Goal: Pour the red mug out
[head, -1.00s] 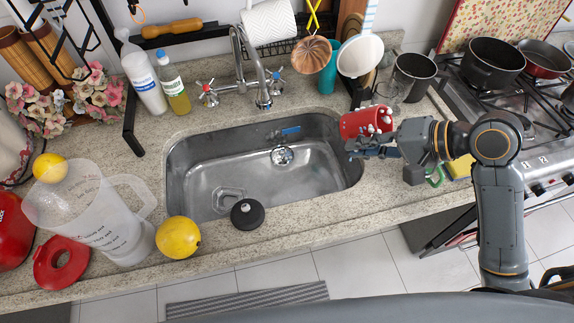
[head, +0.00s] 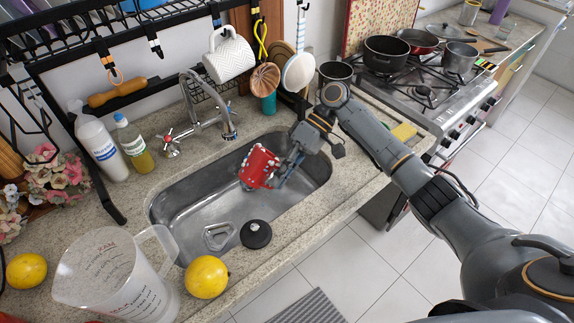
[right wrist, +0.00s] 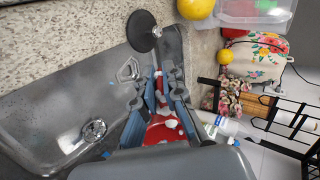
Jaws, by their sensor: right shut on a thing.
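The red mug (head: 259,168) with white dots is held over the right half of the steel sink basin (head: 190,212). It leans in the head view, and I cannot tell how far its mouth is turned down. My right gripper (head: 280,172) is shut on it from the right side. In the right wrist view part of the red mug (right wrist: 160,134) shows between the blue-padded fingers (right wrist: 164,100), with the rest hidden by the gripper body. No liquid can be seen leaving it. My left gripper is not in view.
The faucet (head: 190,100) stands behind the sink. A black round stopper (head: 256,234) is at the basin's front edge. A clear measuring jug (head: 115,275) and a lemon (head: 206,277) stand left. A white patterned mug (head: 229,55) hangs from the rack above.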

